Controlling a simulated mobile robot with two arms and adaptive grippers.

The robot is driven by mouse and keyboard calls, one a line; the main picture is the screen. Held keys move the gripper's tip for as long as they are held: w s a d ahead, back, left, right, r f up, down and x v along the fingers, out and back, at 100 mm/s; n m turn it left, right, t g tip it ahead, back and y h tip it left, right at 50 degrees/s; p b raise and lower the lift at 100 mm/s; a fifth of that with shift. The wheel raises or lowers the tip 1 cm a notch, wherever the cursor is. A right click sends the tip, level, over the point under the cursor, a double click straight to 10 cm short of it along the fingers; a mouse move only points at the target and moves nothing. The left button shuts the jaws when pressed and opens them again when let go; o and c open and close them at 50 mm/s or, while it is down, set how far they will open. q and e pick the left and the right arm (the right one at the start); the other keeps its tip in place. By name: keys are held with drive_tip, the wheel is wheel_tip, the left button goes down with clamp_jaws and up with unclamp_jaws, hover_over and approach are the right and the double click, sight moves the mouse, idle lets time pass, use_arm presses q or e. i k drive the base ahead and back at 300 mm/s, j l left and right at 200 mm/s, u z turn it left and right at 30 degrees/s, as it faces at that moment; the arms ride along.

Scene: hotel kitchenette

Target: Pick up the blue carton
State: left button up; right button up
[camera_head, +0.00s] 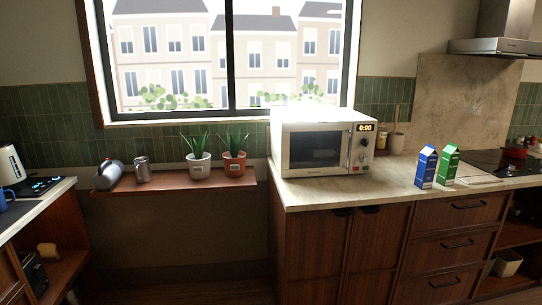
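The blue carton (426,167) stands upright near the front edge of the right counter. A green carton (447,165) of similar shape stands upright close to its right side. The white microwave (319,144) is to the left of the blue carton, with bare counter between them. Neither of my grippers shows in the head view, so their state and position cannot be seen.
The right counter (392,180) is clear in front of the microwave. Behind the cartons is a utensil holder (396,142); a black cooktop (500,163) with a red pot (516,149) is to the right. A wooden shelf (232,184) with potted plants is left.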

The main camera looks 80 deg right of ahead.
sight(428, 157)
drive_tip(key=z, duration=3.8)
drive_tip(key=i+l+z, duration=0.1)
drive_tip(key=i+l, duration=0.15)
drive_tip(key=i, duration=0.15)
drive_tip(key=i+l+z, duration=0.1)
drive_tip(key=i, duration=0.35)
drive_tip(key=i+l+z, duration=0.1)
drive_tip(key=i+l, duration=0.2)
drive_tip(key=i, duration=0.1)
